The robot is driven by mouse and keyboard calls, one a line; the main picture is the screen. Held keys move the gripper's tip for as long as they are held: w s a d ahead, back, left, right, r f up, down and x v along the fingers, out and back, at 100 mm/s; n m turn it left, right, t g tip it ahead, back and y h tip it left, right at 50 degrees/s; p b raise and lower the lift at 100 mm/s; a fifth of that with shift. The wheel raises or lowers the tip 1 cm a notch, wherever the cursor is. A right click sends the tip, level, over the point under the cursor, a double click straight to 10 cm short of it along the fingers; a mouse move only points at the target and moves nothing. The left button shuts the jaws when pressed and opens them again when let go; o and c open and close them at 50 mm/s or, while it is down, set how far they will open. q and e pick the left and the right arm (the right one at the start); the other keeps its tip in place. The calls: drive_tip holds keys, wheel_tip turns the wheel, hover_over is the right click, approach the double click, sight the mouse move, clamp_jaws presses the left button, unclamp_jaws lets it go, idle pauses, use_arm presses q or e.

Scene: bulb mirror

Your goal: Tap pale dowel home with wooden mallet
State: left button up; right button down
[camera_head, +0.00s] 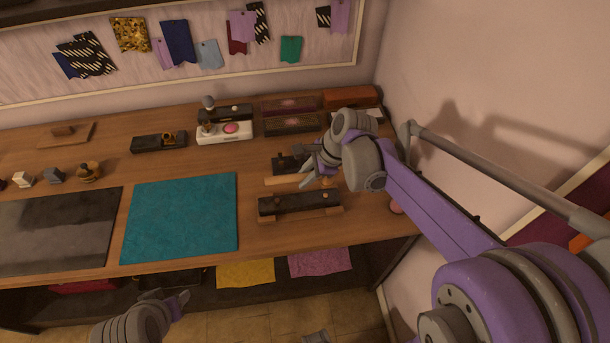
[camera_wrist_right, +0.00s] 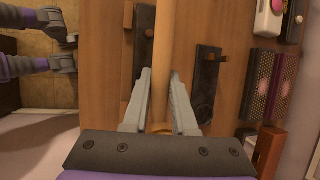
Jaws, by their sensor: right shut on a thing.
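My right gripper (camera_head: 308,172) is shut on a tan wooden handle (camera_head: 283,180), which I take to be the mallet's. In the right wrist view the handle (camera_wrist_right: 166,50) runs between the two fingers (camera_wrist_right: 161,98) and out of the top of the picture, so the mallet's head is not clear there. Just in front is a long black block (camera_head: 299,203) on a wooden base, with a small wooden peg (camera_head: 325,194) standing up from it. I cannot tell for sure whether this is the pale dowel. My left gripper (camera_head: 166,299) is empty, low in front of the table.
Another black block (camera_head: 288,162) with a peg lies behind the handle. A white box (camera_head: 225,132) with a pink button and dark cases (camera_head: 290,124) stand at the back. A teal mat (camera_head: 182,217) and grey mat (camera_head: 55,230) lie to the left. A wall closes the right side.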

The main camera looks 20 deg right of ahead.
sight(300, 197)
drive_tip(key=shift+s, duration=0.1)
idle(0.3)
use_arm(q)
wheel_tip(300, 197, down, 6)
drive_tip(key=s+b, duration=0.1)
drive_tip(key=b, duration=0.4)
use_arm(e)
wheel_tip(300, 197, down, 7)
drive_tip(key=shift+r, duration=0.15)
drive_tip(key=shift+s+r+p, duration=0.1)
drive_tip(key=shift+r+p, duration=0.35)
drive_tip(key=shift+r, duration=0.05)
wheel_tip(300, 197, up, 5)
drive_tip(key=p, duration=0.3)
use_arm(q)
drive_tip(key=r, duration=0.4)
drive_tip(key=shift+w+r, duration=0.35)
drive_tip(key=shift+r, duration=0.05)
use_arm(e)
drive_tip(key=shift+w+f, duration=0.2)
drive_tip(key=shift+s, duration=0.1)
